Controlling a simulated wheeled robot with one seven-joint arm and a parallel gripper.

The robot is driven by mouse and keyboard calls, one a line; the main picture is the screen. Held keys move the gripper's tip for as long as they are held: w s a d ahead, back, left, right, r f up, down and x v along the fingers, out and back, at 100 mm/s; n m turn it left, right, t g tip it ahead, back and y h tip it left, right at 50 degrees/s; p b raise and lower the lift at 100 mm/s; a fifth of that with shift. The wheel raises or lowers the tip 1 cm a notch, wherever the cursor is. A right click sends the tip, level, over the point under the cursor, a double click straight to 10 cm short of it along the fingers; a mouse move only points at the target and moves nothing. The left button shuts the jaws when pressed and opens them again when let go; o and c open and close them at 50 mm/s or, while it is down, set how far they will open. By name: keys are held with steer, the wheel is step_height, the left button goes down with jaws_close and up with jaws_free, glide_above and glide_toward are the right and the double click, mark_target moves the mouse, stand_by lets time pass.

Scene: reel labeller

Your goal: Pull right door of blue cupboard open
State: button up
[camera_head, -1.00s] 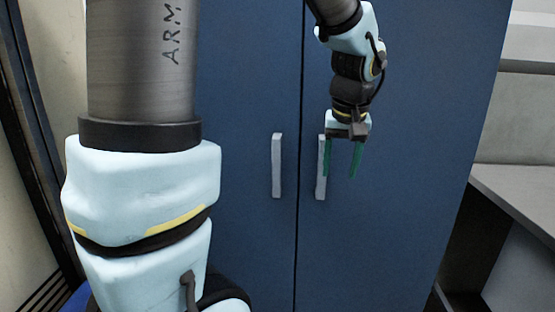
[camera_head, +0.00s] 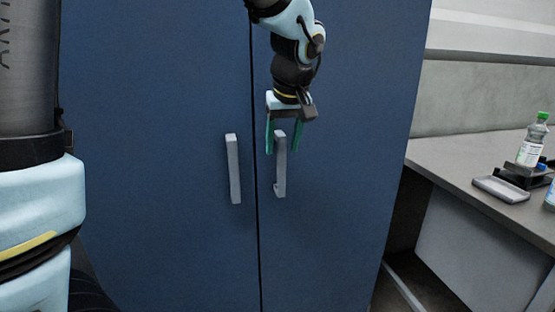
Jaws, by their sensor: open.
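The blue cupboard has a left door (camera_head: 160,235) and a right door (camera_head: 335,215), both shut, with a thin dark seam between them. The right door's grey vertical bar handle (camera_head: 281,172) is just right of the seam. The left door's handle (camera_head: 233,168) is just left of it. My gripper (camera_head: 283,150) is open and points down in front of the right door. Its two green fingers appear on either side of the upper end of the right handle. I cannot tell how far the fingers are in front of the door, or whether they touch the handle.
My own arm fills the left edge. To the right of the cupboard is a grey counter (camera_head: 470,215). On it stand a clear bottle with a green cap (camera_head: 531,142), a small grey tray (camera_head: 500,190) and a dark holder (camera_head: 522,177). The floor in front is hidden.

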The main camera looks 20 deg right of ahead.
mark_target(281, 156)
steer(key=x, duration=0.6)
steer(key=shift+p, duration=0.4)
jaws_close()
stand_by(1.0)
